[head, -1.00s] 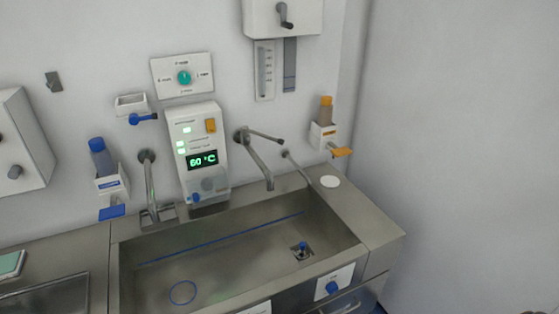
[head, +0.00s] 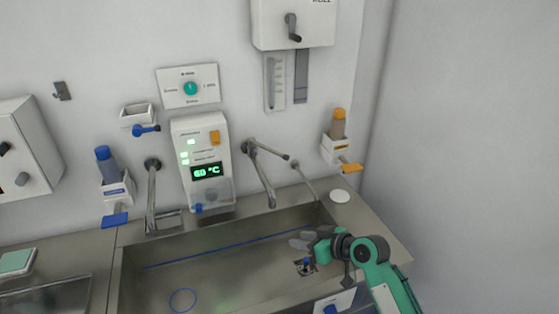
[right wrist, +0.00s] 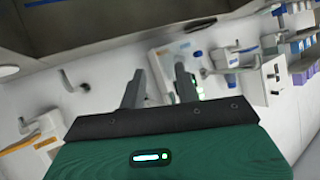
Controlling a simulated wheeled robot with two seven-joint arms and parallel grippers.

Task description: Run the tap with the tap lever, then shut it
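The tap (head: 262,178) is a grey wall spout above the basin, right of the white control unit. Its thin lever (head: 272,152) points right, with a dark tip. No stream of water shows under the spout. My right gripper (head: 299,240) is over the right part of the basin, below and right of the tap, clear of the lever. In the right wrist view its two fingers (right wrist: 158,85) stand apart with nothing held. I cannot clearly pick out the lever in that view. My left gripper is not in view.
The control unit (head: 204,162) reads 60 °C. Another spout (head: 152,195) stands at the left. An orange-lever dispenser (head: 338,143) hangs at the right and a blue one (head: 112,182) at the left. The steel basin (head: 225,270) lies below, with a drain under my right arm.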

